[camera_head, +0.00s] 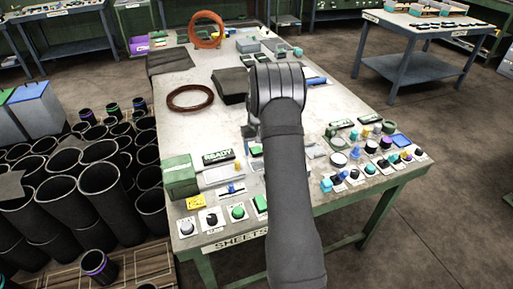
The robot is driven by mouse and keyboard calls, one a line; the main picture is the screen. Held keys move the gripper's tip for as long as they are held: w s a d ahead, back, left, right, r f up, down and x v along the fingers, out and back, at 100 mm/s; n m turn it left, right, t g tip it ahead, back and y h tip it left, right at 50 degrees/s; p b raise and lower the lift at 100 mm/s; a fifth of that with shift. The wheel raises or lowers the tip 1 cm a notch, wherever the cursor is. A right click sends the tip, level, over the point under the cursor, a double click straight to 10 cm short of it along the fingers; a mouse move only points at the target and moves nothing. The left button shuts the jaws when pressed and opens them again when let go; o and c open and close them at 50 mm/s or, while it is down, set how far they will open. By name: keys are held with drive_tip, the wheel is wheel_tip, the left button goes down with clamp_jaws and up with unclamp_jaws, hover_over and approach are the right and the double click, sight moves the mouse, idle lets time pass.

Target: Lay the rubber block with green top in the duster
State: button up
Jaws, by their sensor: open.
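My arm rises from the bottom centre over the workbench (330,195); my gripper is hidden behind its own arm links. Small blocks with coloured tops stand on white cards along the front edge. A green-topped one (238,212) stands front left, and another green piece (260,203) lies beside it, partly against my arm. I cannot tell which is the rubber block with green top. The duster is not clearly identifiable; a dark flat cloth-like thing (170,62) lies at the back left, and a dark grey thing (231,86) lies just left of my arm.
A green box (180,177) stands at the bench's left front, near a READY sign (217,156). A brown ring (190,98) lies on the bare left middle; an orange ring (207,30) stands behind. Several black rubber sleeves (100,188) stand left of the bench.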

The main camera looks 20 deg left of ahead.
wheel_tip(320, 180, up, 12)
drive_tip(key=shift+f, duration=0.25)
drive_tip(key=shift+r, duration=0.35)
drive_tip(key=c, duration=0.4)
drive_tip(key=shift+o, duration=0.2)
drive_tip(key=shift+s, duration=0.1)
drive_tip(key=s+a+n+t+h, duration=0.6)
drive_tip(key=s+a+n, duration=0.3)
drive_tip(key=n, duration=0.9)
drive_tip(key=x, duration=1.7)
drive_tip(key=shift+w, duration=0.15)
